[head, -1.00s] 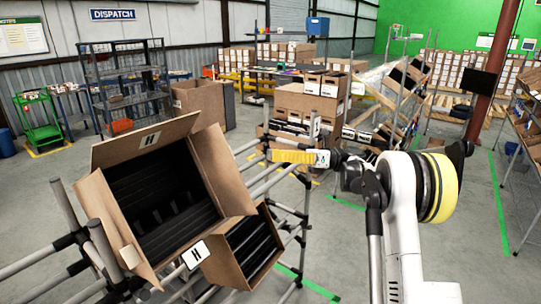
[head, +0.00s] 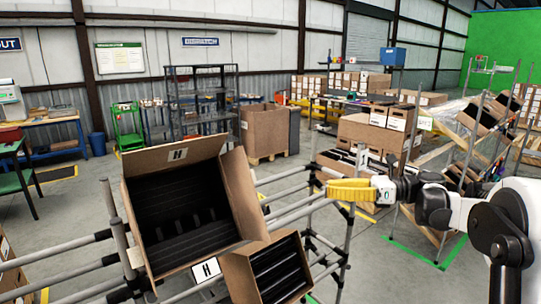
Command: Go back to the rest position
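My gripper (head: 340,190), with yellow fingers, points left at the right of the tilted cartons in the head view. Its fingers show from the side, and I cannot tell whether they are open or shut. No held item shows at the fingertips. A large open carton (head: 180,157) marked H leans on a tube rack, with dark ribbed contents inside. My gripper is apart from both cartons in the picture.
The tube rack (head: 290,205) runs under and right of the cartons. More cartons (head: 370,135) stand on racks behind my gripper. A shelf unit (head: 203,95), a green cart (head: 128,125) and a desk (head: 60,130) stand at the back left. Open floor (head: 75,215) lies at left.

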